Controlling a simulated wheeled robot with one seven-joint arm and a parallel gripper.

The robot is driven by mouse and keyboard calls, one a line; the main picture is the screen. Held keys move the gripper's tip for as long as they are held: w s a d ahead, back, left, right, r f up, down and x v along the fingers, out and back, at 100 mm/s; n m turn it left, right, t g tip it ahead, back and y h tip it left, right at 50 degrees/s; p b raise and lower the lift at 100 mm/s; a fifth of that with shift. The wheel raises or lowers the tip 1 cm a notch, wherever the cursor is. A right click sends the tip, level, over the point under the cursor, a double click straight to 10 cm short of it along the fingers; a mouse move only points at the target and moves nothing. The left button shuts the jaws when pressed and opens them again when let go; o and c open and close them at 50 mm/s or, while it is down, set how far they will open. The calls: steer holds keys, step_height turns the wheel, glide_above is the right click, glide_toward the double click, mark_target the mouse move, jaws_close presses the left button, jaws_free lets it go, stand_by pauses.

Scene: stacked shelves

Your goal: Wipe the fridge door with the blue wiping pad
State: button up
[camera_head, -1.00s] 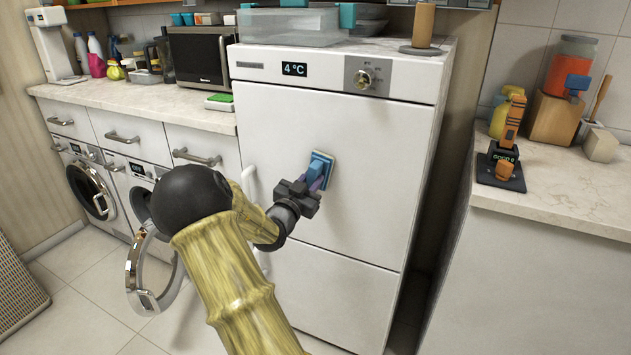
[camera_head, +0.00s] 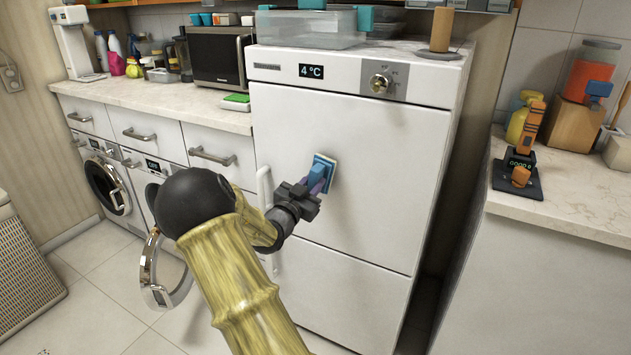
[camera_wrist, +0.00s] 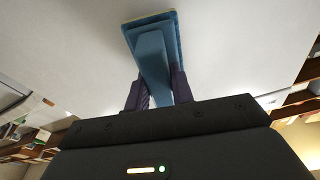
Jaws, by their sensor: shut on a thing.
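The white fridge (camera_head: 345,140) stands in the middle of the head view, with a 4 °C display and a knob at its top. My gripper (camera_head: 313,187) is shut on the handle of the blue wiping pad (camera_head: 323,172). The pad lies upright against the upper fridge door, right of the door handle, and seems to touch it. In the wrist view the pad (camera_wrist: 152,48) shows its blue handle between the two purple fingers (camera_wrist: 155,92), with the pale door behind it. The pad's wiping face is hidden.
The fridge's white handle (camera_head: 264,188) stands out left of my gripper. An open round washer door (camera_head: 150,275) juts out at the left. A counter (camera_head: 570,205) with a black-based device (camera_head: 518,180) stands at the right. Containers (camera_head: 312,30) sit on the fridge.

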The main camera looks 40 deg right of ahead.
steer(key=shift+r+v, duration=0.15)
steer(key=shift+v, duration=0.9)
steer(key=shift+r+v, duration=0.1)
steer(key=shift+v, duration=0.95)
steer(key=shift+s+a, duration=0.1)
steer(key=v, duration=0.2)
steer(key=shift+s+a+r, duration=0.15)
steer(key=shift+a+r, duration=0.05)
steer(key=shift+a, duration=0.2)
